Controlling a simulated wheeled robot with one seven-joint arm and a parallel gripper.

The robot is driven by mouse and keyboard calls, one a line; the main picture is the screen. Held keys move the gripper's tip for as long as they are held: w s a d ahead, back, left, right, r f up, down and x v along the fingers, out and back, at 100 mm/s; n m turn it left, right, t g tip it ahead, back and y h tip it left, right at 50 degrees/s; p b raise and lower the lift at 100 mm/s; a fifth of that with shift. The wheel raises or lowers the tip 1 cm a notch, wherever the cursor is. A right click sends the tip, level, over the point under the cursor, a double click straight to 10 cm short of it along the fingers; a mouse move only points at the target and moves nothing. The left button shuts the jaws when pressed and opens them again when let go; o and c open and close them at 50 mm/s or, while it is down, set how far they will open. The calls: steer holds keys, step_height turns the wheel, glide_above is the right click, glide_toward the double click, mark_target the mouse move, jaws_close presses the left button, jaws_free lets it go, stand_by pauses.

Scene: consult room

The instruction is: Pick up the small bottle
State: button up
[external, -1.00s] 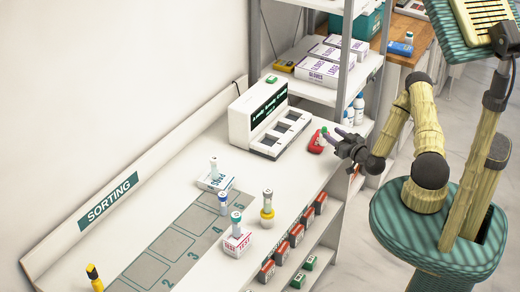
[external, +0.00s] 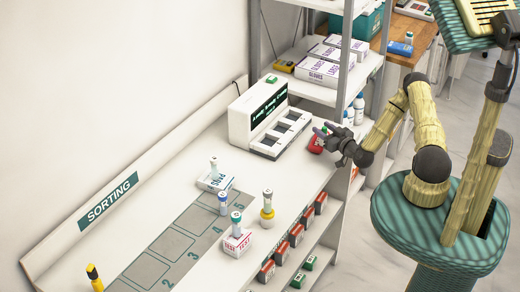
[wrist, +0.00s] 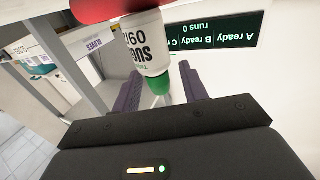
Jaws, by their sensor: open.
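A small bottle with a white printed label and a green cap (wrist: 145,52) shows in the wrist view, cap toward me. A red body or holder (wrist: 105,8) adjoins its far end; I cannot tell which it is. In the external view, this red thing (external: 316,145) sits on the white counter near its right edge, partly hidden by my gripper. My gripper (external: 325,131) is open at it. In the wrist view, the two dark purple fingers (wrist: 158,80) lie on either side of the bottle's cap end. I cannot tell whether they touch it.
A white analyser (external: 262,118) with a dark display stands left of my gripper. A metal shelf post (external: 376,80) and glove boxes (external: 325,68) are behind.

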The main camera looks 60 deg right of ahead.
jaws_close()
steer(key=shift+r, duration=0.1)
step_height(320, 180, up, 10)
steer(key=shift+f+b, duration=0.1)
steer(key=shift+b, duration=0.65)
stand_by(0.5)
